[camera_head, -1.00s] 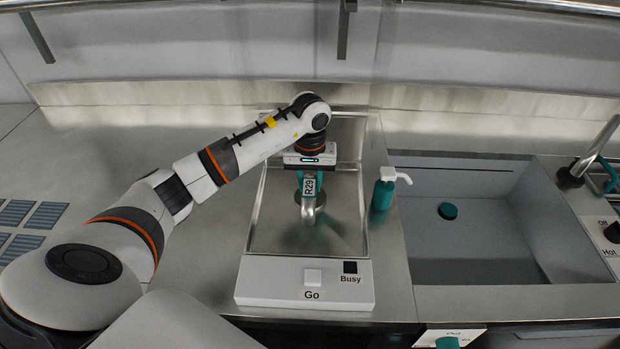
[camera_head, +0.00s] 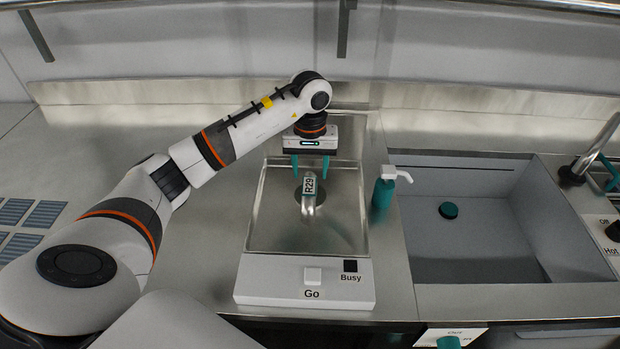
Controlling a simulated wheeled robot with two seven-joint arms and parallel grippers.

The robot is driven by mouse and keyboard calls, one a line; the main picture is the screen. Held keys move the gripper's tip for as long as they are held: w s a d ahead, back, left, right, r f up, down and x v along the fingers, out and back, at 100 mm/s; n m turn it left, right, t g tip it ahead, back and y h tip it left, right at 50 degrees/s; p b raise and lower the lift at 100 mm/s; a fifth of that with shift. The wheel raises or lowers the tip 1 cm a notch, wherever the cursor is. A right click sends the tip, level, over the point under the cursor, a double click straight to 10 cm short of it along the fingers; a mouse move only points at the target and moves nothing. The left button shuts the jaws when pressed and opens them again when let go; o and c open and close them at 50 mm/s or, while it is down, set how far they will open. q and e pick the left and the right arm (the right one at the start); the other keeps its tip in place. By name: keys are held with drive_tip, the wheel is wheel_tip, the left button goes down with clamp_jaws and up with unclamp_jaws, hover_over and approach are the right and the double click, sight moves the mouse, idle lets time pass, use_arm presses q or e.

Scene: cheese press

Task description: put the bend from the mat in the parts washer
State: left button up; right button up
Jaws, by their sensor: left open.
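The bend (camera_head: 309,203), a silvery bent pipe piece with a pale tag reading R29, stands in the shallow metal basin of the parts washer (camera_head: 305,279). The washer has a white front panel with a Go button and a dark Busy window. My left gripper (camera_head: 310,172) is open, its two teal fingers pointing down just above and behind the bend, apart from each other. Its fingertips look clear of the bend. My right gripper is not in view.
A teal soap dispenser (camera_head: 385,190) stands right of the washer, close to its edge. A grey sink (camera_head: 470,235) with a teal plug lies farther right, with a tap (camera_head: 595,155) beyond. Blue-grey mats (camera_head: 28,225) lie at far left. The steel counter between is clear.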

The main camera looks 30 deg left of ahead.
use_arm(q)
wheel_tip(320, 180, up, 8)
drive_tip(key=shift+r+b, duration=0.15)
drive_tip(key=shift+b, duration=0.25)
idle(0.4)
